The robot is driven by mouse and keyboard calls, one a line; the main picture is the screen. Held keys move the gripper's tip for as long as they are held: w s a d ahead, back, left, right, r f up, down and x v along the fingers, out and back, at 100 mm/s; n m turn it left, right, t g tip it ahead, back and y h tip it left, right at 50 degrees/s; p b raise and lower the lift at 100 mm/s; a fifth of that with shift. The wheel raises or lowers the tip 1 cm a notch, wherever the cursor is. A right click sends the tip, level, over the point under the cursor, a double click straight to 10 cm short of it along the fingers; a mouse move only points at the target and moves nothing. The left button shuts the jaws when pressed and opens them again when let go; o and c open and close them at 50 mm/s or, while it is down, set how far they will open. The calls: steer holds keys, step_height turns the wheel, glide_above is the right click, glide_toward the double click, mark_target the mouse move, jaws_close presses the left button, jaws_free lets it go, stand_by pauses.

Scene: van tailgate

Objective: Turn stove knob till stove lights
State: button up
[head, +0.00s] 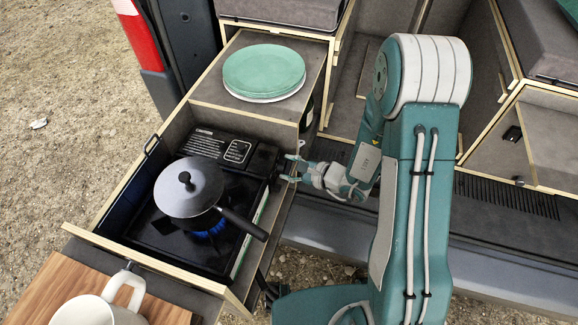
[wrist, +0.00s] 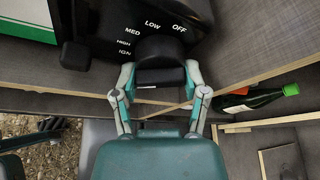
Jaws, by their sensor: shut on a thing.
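The black stove (head: 150,238) sits in a pulled-out drawer, with a blue flame (head: 210,230) burning under a dark lidded pan (head: 188,190). My gripper (head: 290,169) is at the stove's right side, by its control panel. In the wrist view, my gripper (wrist: 160,82) is shut on the black stove knob (wrist: 160,52), one finger on each side. The panel labels OFF, LOW, MED, HIGH and IGN show around the knob. In the head view the knob is too small and covered to make out.
Green and white plates (head: 264,70) are stacked on the cabinet behind the stove. A white mug (head: 100,308) stands on a wooden board (head: 60,285) in front. The pan handle (head: 243,224) sticks out right, near the drawer edge. A green bottle (wrist: 262,98) lies right of my gripper.

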stand_by(0.4)
steer(key=o, duration=0.8)
steer(key=shift+a, duration=0.1)
steer(key=shift+o, duration=0.2)
steer(key=v, duration=1.2)
